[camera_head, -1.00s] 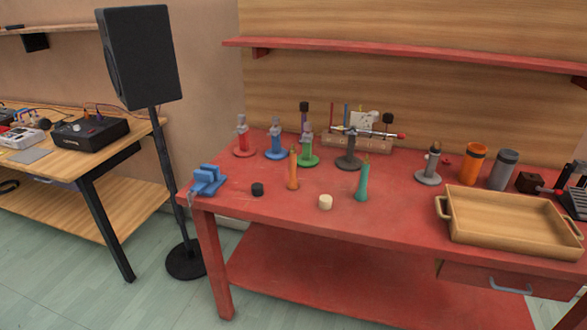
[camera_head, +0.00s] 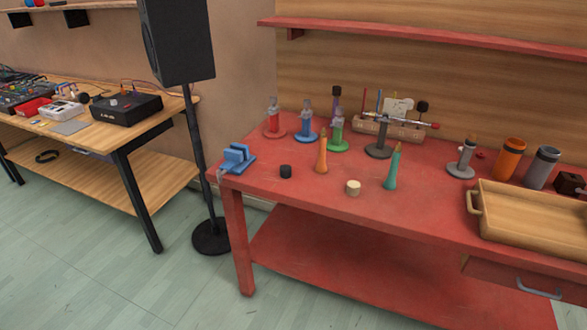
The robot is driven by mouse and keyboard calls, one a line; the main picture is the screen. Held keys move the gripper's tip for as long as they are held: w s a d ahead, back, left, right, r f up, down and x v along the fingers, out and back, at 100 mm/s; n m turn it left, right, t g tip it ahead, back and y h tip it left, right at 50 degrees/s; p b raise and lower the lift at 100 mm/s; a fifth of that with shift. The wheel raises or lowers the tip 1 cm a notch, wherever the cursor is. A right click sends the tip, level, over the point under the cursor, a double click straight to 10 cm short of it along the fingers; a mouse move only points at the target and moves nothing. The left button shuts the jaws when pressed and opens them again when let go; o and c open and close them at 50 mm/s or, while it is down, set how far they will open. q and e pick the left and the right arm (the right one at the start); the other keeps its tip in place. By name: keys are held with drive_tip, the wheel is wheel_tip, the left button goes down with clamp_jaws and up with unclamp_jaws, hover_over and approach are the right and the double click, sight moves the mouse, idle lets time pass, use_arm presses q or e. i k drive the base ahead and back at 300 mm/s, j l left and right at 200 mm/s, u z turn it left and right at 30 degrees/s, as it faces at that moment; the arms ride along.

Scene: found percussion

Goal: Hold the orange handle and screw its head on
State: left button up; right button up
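The orange handle (camera_head: 321,152) stands upright on the red table, tapering to a narrow top with no head on it. A short black cylinder (camera_head: 286,171) lies to its left, and a short cream cylinder (camera_head: 353,187) lies to its right; either may be a mallet head, I cannot tell which fits. A teal handle (camera_head: 393,167) of similar shape stands upright further right. Neither of my grippers shows in this view.
A blue vise-like block (camera_head: 237,158) sits at the table's left corner. Red (camera_head: 273,119), blue (camera_head: 307,124) and green (camera_head: 338,136) stands are behind the handle. A wooden tray (camera_head: 474,203) is at right. A black speaker (camera_head: 176,40) on a pole stands left of the red table (camera_head: 420,215).

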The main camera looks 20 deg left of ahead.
sight(321, 167)
drive_tip(key=i+j+z, duration=0.2)
drive_tip(key=j, duration=0.55)
drive_tip(key=i+j+z, duration=0.15)
drive_tip(key=j, duration=0.55)
drive_tip(key=j+z, duration=0.2)
drive_tip(key=j, duration=0.55)
